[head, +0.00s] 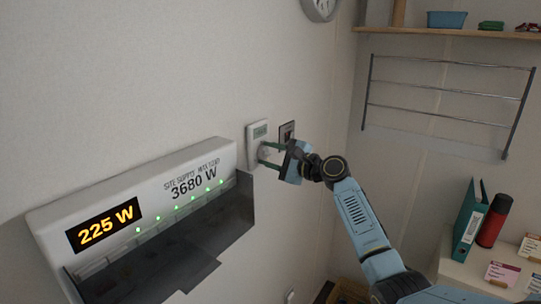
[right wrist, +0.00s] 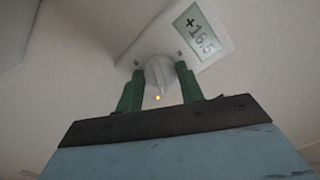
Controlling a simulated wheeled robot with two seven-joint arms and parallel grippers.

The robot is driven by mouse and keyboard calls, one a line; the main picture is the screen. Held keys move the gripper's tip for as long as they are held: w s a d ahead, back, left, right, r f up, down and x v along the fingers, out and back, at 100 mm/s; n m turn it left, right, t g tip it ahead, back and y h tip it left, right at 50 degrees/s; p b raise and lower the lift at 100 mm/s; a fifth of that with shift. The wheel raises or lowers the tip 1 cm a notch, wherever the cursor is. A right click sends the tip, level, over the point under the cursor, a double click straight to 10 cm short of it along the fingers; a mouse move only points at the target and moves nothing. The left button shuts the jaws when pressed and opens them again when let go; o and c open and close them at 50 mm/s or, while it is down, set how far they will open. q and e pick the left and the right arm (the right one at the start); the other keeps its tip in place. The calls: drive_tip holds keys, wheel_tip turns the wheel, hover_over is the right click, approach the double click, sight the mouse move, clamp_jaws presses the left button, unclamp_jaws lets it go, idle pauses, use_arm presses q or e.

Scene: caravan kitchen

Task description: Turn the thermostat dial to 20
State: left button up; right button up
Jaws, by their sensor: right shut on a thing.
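The thermostat (head: 257,132) is a white box on the wall, right of the power panel. In the right wrist view the thermostat (right wrist: 150,42) shows a small screen (right wrist: 199,32) that reads about +16.5. Its white round dial (right wrist: 160,72) sits below the screen, with a small orange light at its lower edge. My right gripper (head: 268,153) reaches the dial from the right. Its two green fingers (right wrist: 159,88) are shut on the dial, one on each side. My left gripper is not in view.
A white power panel (head: 130,196) reading 225 W and 3680 W juts from the wall at left, with a dark cover below. A small dark-framed plate (head: 287,131) is beside the thermostat. A rail rack (head: 447,95) and shelf (head: 450,32) are at right, above a counter with a red bottle (head: 494,220).

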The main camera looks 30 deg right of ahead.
drive_tip(key=o, duration=1)
drive_tip(key=b+v, duration=0.3)
drive_tip(key=v, duration=1)
drive_tip(key=shift+s+d, duration=0.1)
drive_tip(key=shift+s, duration=0.1)
drive_tip(key=shift+f, duration=0.15)
